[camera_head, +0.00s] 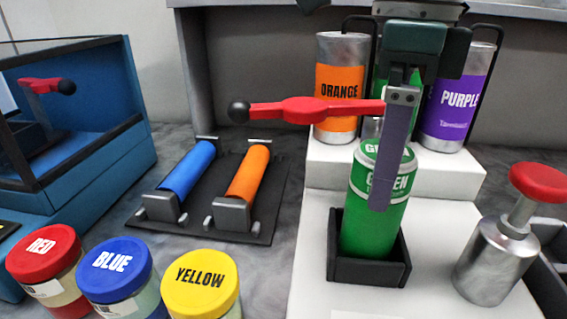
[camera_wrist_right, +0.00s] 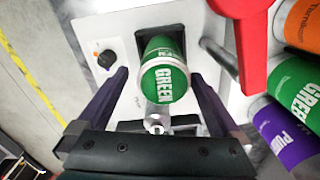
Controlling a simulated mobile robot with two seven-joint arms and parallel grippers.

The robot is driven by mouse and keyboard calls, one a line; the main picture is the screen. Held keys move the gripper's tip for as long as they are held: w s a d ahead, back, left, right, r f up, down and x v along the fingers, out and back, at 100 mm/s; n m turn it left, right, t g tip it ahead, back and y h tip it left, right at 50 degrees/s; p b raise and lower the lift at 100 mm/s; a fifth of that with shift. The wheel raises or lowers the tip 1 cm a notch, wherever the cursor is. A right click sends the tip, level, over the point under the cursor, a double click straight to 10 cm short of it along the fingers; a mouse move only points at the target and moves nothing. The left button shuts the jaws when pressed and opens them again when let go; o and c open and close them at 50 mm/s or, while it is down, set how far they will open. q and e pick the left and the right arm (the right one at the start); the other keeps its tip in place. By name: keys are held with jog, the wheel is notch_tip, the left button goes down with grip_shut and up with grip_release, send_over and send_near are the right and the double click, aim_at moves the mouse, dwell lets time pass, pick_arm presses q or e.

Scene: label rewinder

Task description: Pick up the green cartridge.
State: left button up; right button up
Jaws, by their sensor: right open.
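The green cartridge (camera_head: 372,215) is a green cylinder with a green lid marked GREEN. It stands upright in a square black holder (camera_head: 368,272) on a white stepped block. My right gripper (camera_head: 380,190) points down over it and is open. One purple finger crosses in front of the cartridge in the head view; the other finger is hidden there. In the right wrist view the cartridge (camera_wrist_right: 163,75) shows between the two spread fingers (camera_wrist_right: 160,85); I cannot tell whether either touches it. My left gripper is not in view.
A red lever (camera_head: 300,109) with a black ball end reaches close to my right gripper. Behind stand orange (camera_head: 341,90), green and purple (camera_head: 455,100) canisters. A red-topped metal stamp (camera_head: 500,250) is at right. Blue and orange rollers (camera_head: 248,173) and several lidded jars are left.

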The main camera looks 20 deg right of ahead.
notch_tip(320, 180, down, 5)
jog(key=shift+w+d+f+p, duration=0.15)
jog(key=shift+p, duration=0.3)
jog(key=shift+c, duration=0.2)
grip_shut()
dwell(0.4)
